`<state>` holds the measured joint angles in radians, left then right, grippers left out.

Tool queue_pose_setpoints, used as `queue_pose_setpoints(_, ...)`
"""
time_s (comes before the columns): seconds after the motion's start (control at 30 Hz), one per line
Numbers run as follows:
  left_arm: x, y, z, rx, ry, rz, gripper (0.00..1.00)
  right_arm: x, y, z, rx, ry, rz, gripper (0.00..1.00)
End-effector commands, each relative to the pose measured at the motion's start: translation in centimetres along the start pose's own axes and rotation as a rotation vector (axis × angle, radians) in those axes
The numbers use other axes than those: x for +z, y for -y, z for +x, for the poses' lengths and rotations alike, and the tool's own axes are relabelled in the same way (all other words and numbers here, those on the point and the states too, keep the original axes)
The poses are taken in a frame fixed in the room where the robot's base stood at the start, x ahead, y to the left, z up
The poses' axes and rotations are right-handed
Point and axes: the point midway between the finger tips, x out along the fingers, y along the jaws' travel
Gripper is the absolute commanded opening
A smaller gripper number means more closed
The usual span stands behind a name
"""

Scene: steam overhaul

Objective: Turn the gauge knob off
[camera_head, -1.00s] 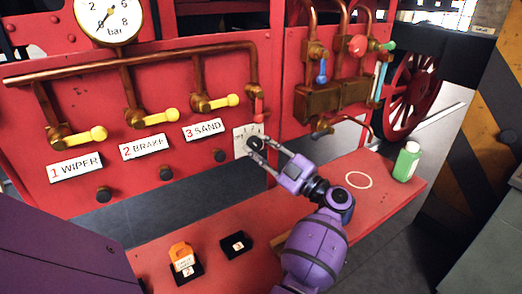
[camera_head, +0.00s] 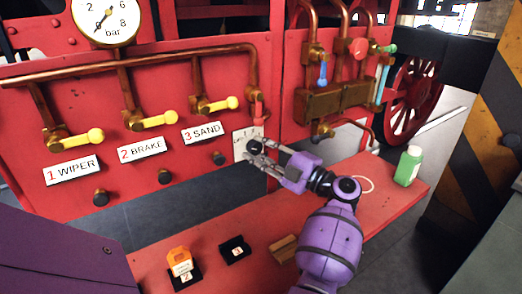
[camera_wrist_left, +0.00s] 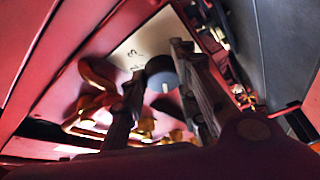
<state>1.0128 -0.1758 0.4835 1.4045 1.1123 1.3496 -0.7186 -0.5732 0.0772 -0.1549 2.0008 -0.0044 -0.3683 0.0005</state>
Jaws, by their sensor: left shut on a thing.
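The gauge knob is a dark round knob with a pale mark (camera_wrist_left: 162,72), mounted on a white plate with numerals (camera_wrist_left: 135,48). In the head view the plate (camera_head: 240,140) sits on the red panel right of the "3 SAND" label, and the knob is mostly hidden by the fingers. My left gripper (camera_head: 257,150) reaches in front of the plate, shut on the knob; the wrist view shows one finger on each side of it. The round gauge marked bar (camera_head: 108,18) is at the upper left. My right gripper is not in view.
The red bench (camera_head: 215,240) below carries a green bottle (camera_head: 408,166), an orange item (camera_head: 180,260) and a black block (camera_head: 235,249).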

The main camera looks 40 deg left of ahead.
Motion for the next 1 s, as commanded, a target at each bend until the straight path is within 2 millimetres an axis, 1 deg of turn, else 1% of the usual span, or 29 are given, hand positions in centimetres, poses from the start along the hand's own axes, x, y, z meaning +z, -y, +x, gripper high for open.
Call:
queue_pose_setpoints(0.03,-0.2,-1.4,-0.1,0.019,0.002,-0.017,0.02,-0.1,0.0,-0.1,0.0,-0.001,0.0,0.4)
queue_pose_setpoints(0.17,-0.2,-1.4,0.0,0.019,0.001,-0.017,0.02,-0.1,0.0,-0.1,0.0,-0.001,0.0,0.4)
queue_pose_setpoints(0.2,-0.2,-1.4,0.0,0.02,0.001,-0.017,0.32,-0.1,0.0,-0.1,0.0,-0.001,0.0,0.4)
queue_pose_setpoints(0.27,-0.2,-1.4,0.0,0.019,0.001,-0.016,0.39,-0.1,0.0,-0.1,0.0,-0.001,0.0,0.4)
queue_pose_setpoints(0.73,-0.1,-0.7,0.0,0.01,0.0,-0.007,0.4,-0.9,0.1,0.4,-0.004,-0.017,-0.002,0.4)
queue_pose_setpoints(0.87,-0.1,-0.6,-0.1,0.008,0.001,-0.005,0.4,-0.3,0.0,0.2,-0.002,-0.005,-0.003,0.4)
queue_pose_setpoints(0.97,0.0,-0.5,-0.7,0.007,0.002,-0.004,0.4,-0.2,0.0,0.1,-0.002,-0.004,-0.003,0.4)
queue_pose_setpoints(1.0,0.0,-0.5,-1.2,0.007,0.003,-0.004,0.4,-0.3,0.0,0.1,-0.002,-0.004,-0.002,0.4)
